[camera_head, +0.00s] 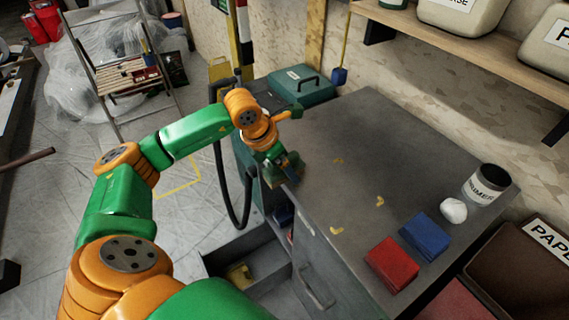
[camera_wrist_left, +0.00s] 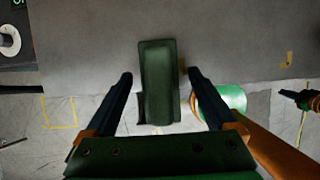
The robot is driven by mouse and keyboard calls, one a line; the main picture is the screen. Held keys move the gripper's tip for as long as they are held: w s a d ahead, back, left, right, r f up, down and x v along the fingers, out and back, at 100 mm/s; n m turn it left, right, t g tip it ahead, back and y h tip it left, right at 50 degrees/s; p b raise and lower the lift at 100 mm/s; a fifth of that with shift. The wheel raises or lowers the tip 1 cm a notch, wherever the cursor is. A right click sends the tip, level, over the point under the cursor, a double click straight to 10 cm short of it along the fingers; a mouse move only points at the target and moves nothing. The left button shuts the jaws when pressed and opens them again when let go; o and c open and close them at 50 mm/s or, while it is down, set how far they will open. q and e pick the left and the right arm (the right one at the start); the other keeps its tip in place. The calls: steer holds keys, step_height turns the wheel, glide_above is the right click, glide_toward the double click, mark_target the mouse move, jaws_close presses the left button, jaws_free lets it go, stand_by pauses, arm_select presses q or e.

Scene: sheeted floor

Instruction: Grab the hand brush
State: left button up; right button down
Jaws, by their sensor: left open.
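The hand brush (camera_wrist_left: 158,72) is a dark green oblong block in the left wrist view. It lies at the edge of the grey worktop, its near end reaching past that edge. My left gripper (camera_wrist_left: 160,88) is open, with one finger on each side of the brush and a visible gap to both. In the head view my left gripper (camera_head: 284,172) is at the worktop's left edge, and the brush there is mostly hidden by it.
The grey worktop (camera_head: 340,130) is mostly clear in its middle. A red block (camera_head: 392,264), a blue block (camera_head: 425,236), a white lump (camera_head: 453,210) and a can (camera_head: 484,186) stand at its right. An open drawer (camera_head: 272,276) juts out below. A green case (camera_head: 302,84) stands behind.

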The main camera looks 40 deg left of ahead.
arm_select(q)
steer(key=shift+w, duration=0.1)
steer(key=c, duration=0.8)
jaws_close()
